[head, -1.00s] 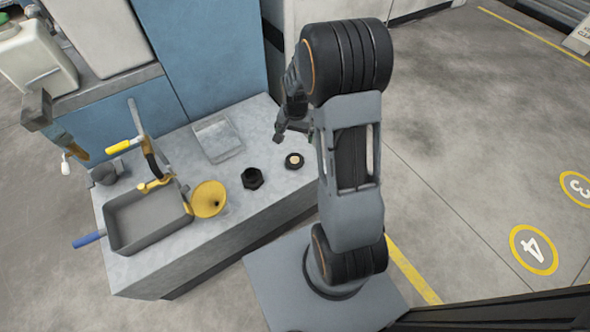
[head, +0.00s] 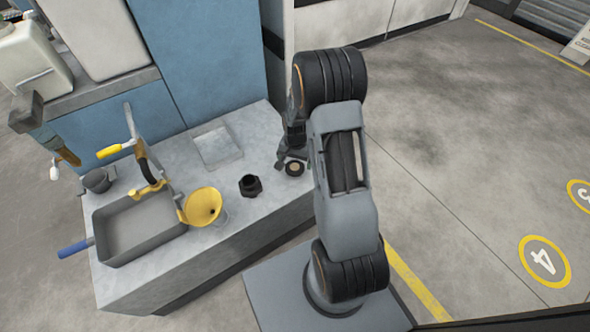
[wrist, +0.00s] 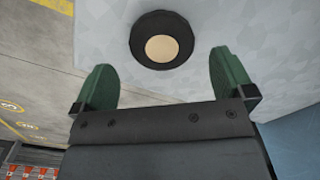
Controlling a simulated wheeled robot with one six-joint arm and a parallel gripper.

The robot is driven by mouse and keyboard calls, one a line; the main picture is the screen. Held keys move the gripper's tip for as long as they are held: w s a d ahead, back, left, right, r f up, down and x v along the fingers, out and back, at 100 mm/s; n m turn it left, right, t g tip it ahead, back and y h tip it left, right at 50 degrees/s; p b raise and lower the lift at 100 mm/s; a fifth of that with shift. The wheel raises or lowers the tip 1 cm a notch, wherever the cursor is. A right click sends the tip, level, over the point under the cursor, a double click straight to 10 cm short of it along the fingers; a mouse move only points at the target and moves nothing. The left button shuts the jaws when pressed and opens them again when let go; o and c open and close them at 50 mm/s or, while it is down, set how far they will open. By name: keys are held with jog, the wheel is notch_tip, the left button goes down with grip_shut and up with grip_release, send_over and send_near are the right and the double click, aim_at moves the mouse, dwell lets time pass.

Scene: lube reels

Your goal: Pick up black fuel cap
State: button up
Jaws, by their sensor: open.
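The black fuel cap (head: 295,169) is a round black disc with a tan centre. It lies on the grey worktop near its right end. In the wrist view the cap (wrist: 161,40) lies ahead of my gripper (wrist: 164,78), roughly midway between the lines of its two green fingers. The fingers are spread wide and touch nothing. In the head view my gripper (head: 293,157) is just above and behind the cap, and part of it is hidden by my arm.
A black hex-shaped fitting (head: 250,186) stands left of the cap. A yellow funnel (head: 203,205), a grey pan (head: 130,243) and a shallow clear tray (head: 217,147) are farther left on the worktop (head: 195,263). Blue cabinets (head: 200,55) stand behind it.

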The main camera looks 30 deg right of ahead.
aim_at(295, 166)
jog(key=f, duration=0.2)
jog(key=f+b, duration=0.1)
jog(key=f, duration=0.1)
jog(key=shift+w, duration=0.2)
jog(key=shift+r, duration=0.1)
jog(key=c, duration=1)
jog(key=shift+r, duration=0.1)
